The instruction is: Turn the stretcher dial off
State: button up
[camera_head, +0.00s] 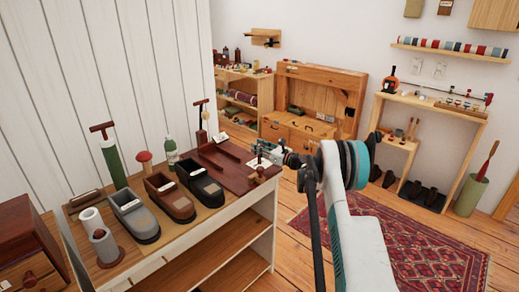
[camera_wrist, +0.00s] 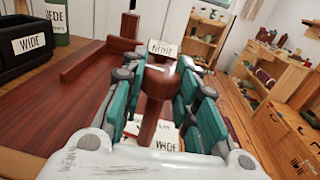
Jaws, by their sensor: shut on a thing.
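A brown wooden knob on a short stem, which looks like the stretcher dial, stands between the teal fingers of my gripper (camera_wrist: 158,108) in the wrist view. The knob's rounded top (camera_wrist: 160,78) faces the camera, and my gripper is shut on it. In the head view my gripper (camera_head: 274,153) is at the right end of a dark red wooden board (camera_head: 222,166) on the bench. The finger contact is too small to make out there, and the dial's setting cannot be read.
Grey, brown and black shoe-shaped holders (camera_head: 168,197) stand left of the board. A green bottle (camera_head: 171,150) and upright T-handled tools (camera_head: 203,115) stand behind. The wooden floor right of the bench has a red rug (camera_head: 425,250) and free room.

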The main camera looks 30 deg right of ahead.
jog(key=shift+n+g+y, duration=0.8)
jog(key=shift+n+y, duration=0.3)
jog(key=shift+y, duration=0.4)
jog(key=o, duration=1.1)
jog(key=v, duration=1.2)
jog(key=shift+d, duration=0.1)
jog(key=shift+w, duration=0.1)
